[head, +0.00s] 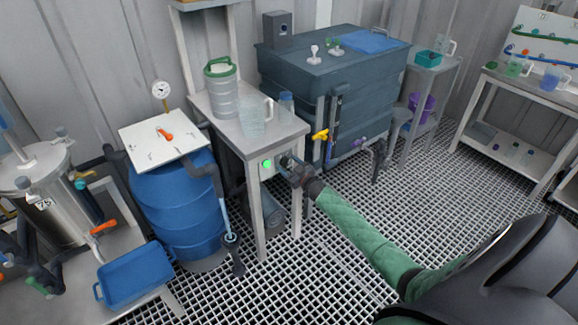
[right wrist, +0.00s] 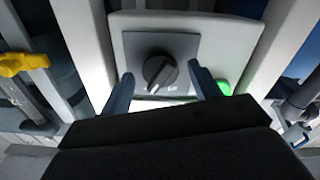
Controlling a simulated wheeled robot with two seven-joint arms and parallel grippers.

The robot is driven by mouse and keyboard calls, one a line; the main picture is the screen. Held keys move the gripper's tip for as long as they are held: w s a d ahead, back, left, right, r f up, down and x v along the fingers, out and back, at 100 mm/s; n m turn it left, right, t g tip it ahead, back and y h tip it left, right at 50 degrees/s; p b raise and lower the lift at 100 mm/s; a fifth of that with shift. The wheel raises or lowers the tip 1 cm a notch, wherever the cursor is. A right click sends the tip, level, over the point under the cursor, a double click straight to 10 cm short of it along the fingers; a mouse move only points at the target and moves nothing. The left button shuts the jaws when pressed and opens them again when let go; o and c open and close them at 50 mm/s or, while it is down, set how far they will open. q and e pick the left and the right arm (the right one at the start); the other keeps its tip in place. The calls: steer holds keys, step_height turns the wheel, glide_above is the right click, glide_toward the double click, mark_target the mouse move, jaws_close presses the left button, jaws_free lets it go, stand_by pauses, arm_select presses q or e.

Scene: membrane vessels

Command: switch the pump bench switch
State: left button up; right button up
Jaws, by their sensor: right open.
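The pump bench switch (right wrist: 160,71) is a dark round knob on a grey square plate, fixed to a pale panel on the bench front. In the right wrist view its grip bar is tilted off vertical. A green light (right wrist: 224,87) glows beside it and also shows in the head view (head: 267,163). My right gripper (right wrist: 160,84) is open, with one finger on each side of the knob and a visible gap to it. In the head view my right gripper (head: 291,166) is at the bench front and hides the knob. My left gripper is not in view.
The pump bench (head: 288,128) carries a green-lidded container (head: 221,90) and a clear jug (head: 256,118). A blue barrel (head: 178,205) stands to its left. A dark tank (head: 345,85) with a yellow valve handle (head: 320,135) stands to its right. The grating floor (head: 420,205) is open at right.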

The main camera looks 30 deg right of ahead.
steer(key=shift+c, duration=0.2)
steer(key=c, duration=0.9)
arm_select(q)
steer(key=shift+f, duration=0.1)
